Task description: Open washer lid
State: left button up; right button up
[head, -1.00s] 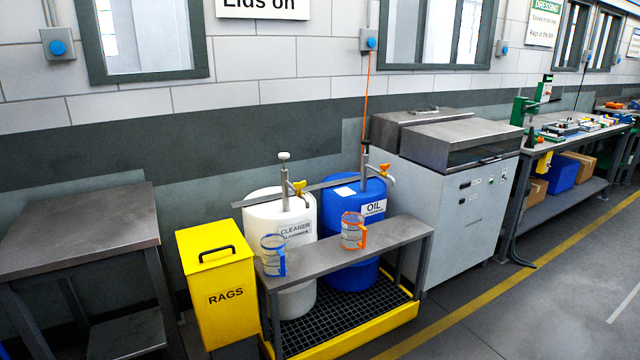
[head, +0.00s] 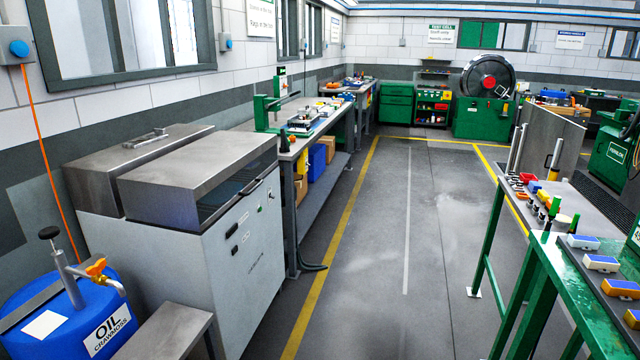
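The washer (head: 205,265) is a light grey cabinet against the left wall, with small controls on its front. Neither of my grippers shows in the head view.
A blue oil drum (head: 60,320) with a pump and a small steel bench (head: 165,335) stand left of the washer. A workbench (head: 318,135) stands beyond it. The floor (head: 385,250) in the middle is clear. Green-legged tables (head: 540,270) stand at right.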

aim_at(165, 191)
jog(key=i+z, duration=0.45)
jog(key=i, duration=0.9)
jog(key=i+u, duration=0.4)
jog(key=i+l+u, duration=0.2)
jog(key=i+u, duration=0.25)
jog(key=i+l+u, duration=0.85)
jog(key=k+j, duration=0.1)
